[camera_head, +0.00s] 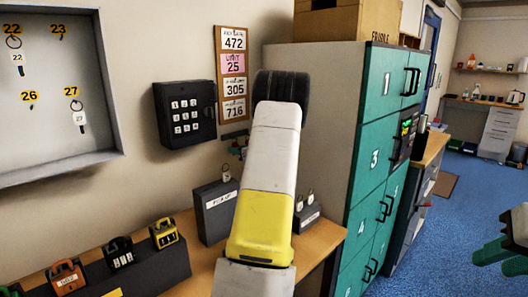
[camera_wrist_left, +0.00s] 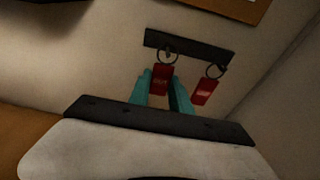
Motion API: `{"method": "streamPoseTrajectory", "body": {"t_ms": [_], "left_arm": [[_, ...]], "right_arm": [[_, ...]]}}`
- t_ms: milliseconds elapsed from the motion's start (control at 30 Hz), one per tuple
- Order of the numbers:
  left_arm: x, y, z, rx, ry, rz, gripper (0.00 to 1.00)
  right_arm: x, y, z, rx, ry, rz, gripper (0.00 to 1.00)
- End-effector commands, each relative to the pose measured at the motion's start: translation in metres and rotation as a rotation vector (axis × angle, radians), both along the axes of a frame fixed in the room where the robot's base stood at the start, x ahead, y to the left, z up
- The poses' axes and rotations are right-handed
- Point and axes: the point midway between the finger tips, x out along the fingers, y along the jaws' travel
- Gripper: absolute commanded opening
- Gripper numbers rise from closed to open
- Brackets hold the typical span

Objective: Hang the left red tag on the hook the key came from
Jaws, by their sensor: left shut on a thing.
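Two red tags hang by rings from a dark hook rail (camera_wrist_left: 190,48) on the wall: the left red tag (camera_wrist_left: 160,82) and the right red tag (camera_wrist_left: 205,91). My left gripper (camera_wrist_left: 166,88) has its teal fingers shut on the left red tag, whose ring is still at the rail. In the head view my left arm hides most of that gripper and the tags. In the open key cabinet (camera_head: 108,157), hook 23 (camera_head: 58,36) and hook 26 (camera_head: 29,103) are bare; hooks 22 and 27 hold white-tagged keys. My right gripper (camera_head: 501,255) is open and empty at the right edge.
A black keypad box (camera_head: 186,113) and a code board (camera_head: 220,85) are on the wall beside the cabinet. Several padlocks stand on a dark block (camera_head: 150,270) on the wooden bench. Green lockers (camera_head: 375,150) stand right of my left arm.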

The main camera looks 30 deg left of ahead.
Motion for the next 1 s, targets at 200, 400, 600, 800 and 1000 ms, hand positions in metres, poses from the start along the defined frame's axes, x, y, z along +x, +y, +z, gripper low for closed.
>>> {"method": "streamPoseTrajectory", "body": {"t_ms": [200,400,600,800,1000], "left_arm": [[-0.001,-0.001,0.003,0.0,-0.001,0.0,0.02],[-0.001,-0.001,0.003,0.0,-0.001,0.0,0.02],[-0.003,-0.011,0.003,-0.001,0.0,-0.001,0.02],[-0.006,-0.022,0.003,0.0,-0.001,0.0,0.02],[-0.009,-0.034,0.003,-0.001,-0.001,-0.001,0.02]], "right_arm": [[0.0,0.0,0.0,0.0,0.0,0.0,0.31],[0.0,0.0,0.0,0.0,0.0,0.0,0.31],[0.0,0.0,0.0,0.0,0.0,0.0,0.31],[0.0,0.0,0.0,0.0,0.0,0.0,0.31],[0.0,0.0,0.0,0.0,0.0,0.0,0.31]]}}
